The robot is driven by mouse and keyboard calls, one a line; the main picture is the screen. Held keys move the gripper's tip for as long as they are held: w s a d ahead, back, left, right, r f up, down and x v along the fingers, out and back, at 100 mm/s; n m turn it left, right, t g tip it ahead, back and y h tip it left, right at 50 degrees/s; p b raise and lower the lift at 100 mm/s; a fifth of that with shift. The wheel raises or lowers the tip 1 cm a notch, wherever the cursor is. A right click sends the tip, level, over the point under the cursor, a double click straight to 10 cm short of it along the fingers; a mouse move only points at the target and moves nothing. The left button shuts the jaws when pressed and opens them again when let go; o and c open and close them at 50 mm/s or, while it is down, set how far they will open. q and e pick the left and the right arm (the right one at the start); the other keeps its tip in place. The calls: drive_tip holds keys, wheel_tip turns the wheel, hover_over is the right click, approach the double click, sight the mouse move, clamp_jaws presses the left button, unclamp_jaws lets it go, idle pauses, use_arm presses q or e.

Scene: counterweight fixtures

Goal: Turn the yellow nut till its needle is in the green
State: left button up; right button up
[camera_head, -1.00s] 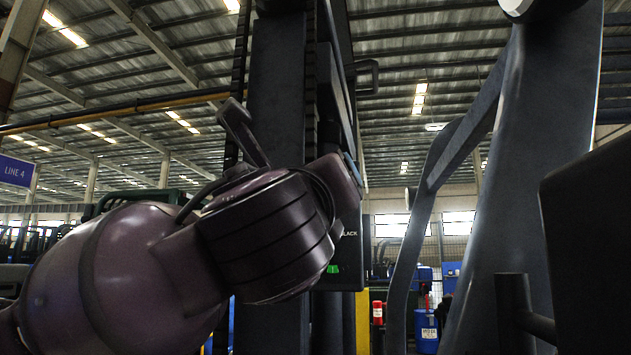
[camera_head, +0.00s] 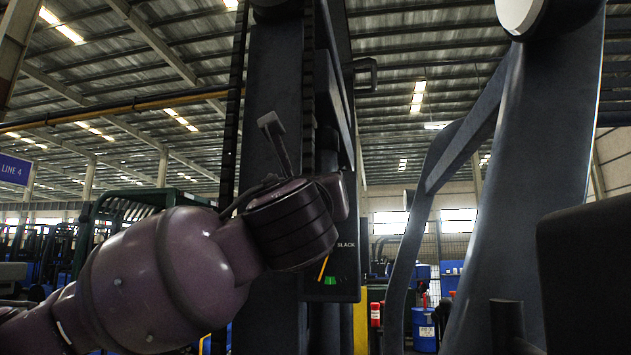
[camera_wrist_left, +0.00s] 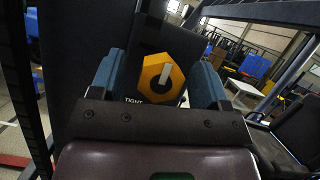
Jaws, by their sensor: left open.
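In the head view my left wrist hides the nut. The dark gauge panel (camera_head: 346,265) is marked SLACK. A thin yellow-orange needle (camera_head: 323,268) shows on it, tilted, just left of and above a green patch (camera_head: 330,281). The needle looks outside the green. My right gripper is not in view.
A dark upright column (camera_head: 275,90) with chains stands behind my left arm. A large grey curved frame (camera_head: 530,150) rises at the right. A dark block (camera_head: 590,270) fills the lower right edge. Blue drums stand far behind.

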use_arm(q)
drive_tip(key=shift+x, duration=0.8)
drive_tip(key=shift+w+r, duration=0.1)
drive_tip(key=shift+w, duration=0.1)
drive_tip(key=c, duration=0.9)
drive_tip(key=shift+c, duration=0.2)
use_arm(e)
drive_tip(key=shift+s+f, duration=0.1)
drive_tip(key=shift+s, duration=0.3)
